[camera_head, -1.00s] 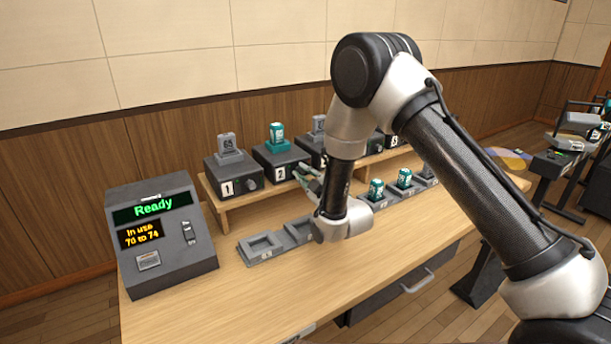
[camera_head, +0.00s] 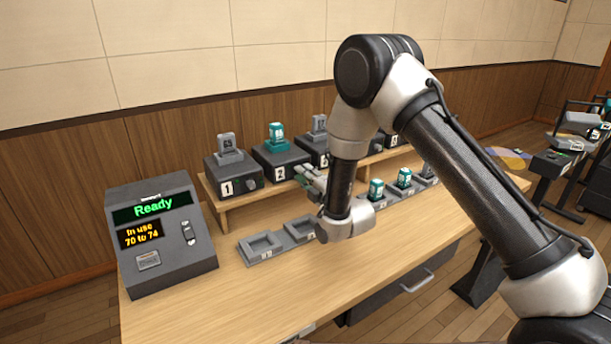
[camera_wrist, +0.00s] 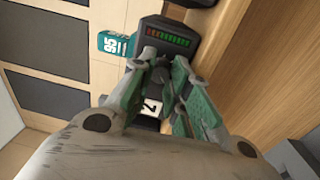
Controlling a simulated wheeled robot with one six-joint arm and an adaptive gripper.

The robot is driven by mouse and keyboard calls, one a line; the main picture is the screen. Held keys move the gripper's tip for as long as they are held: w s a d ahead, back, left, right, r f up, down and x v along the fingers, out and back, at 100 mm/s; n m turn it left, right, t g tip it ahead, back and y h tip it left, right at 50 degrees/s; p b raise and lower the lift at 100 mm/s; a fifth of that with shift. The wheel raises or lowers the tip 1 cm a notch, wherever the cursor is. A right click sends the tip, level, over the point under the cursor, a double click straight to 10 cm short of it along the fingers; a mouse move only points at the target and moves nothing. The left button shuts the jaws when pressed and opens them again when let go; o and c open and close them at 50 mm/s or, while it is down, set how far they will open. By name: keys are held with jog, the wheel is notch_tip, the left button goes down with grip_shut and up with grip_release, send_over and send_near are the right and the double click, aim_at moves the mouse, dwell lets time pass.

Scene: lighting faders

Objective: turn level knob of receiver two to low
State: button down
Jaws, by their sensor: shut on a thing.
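Receiver two (camera_head: 281,174) is a dark box with a white 2 label, on the wooden shelf with a teal transmitter (camera_head: 276,134) standing in its top. My gripper (camera_head: 303,171) is at the right part of the receiver's front. In the wrist view, the green-padded fingers (camera_wrist: 163,72) are shut at the front face, beside the 2 label (camera_wrist: 150,107).
Receiver one (camera_head: 233,177) stands to the left with a grey transmitter. More receivers stand to the right, partly behind my arm. A charging tray (camera_head: 262,245) lies in front, with teal transmitters farther right. A console (camera_head: 160,240) reading "Ready" stands at the left.

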jog(key=shift+a, duration=0.15)
dwell(0.3)
jog(key=c, duration=1.3)
grip_release()
jog(key=shift+s, duration=0.1)
jog(key=v, duration=0.8)
